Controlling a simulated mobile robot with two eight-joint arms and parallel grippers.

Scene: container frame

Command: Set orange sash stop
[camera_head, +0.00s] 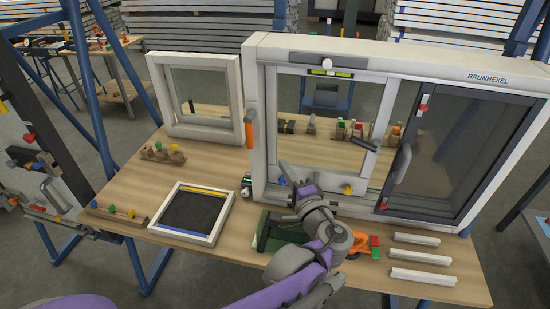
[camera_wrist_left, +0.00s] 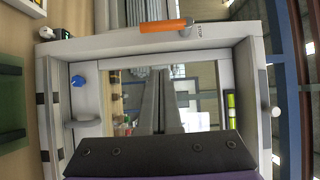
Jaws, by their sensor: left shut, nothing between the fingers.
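The orange sash stop (camera_head: 249,131) is a bar on the left post of the big white window frame (camera_head: 360,54). It hangs straight down along the post. In the left wrist view, turned sideways, the orange stop (camera_wrist_left: 163,25) joins a grey pivot beside a small "STOP" label (camera_wrist_left: 198,28). My left gripper (camera_head: 284,167) is in front of the frame's lower left opening, right of and below the stop, and apart from it. In the wrist view its long grey fingers (camera_wrist_left: 165,112) are shut with nothing between them. My right gripper is not in view.
A dark sliding sash (camera_head: 455,145) fills the frame's right side. A blue knob (camera_wrist_left: 78,81) and a yellow knob (camera_head: 348,189) sit low on the frame. White strips (camera_head: 422,277) lie front right.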

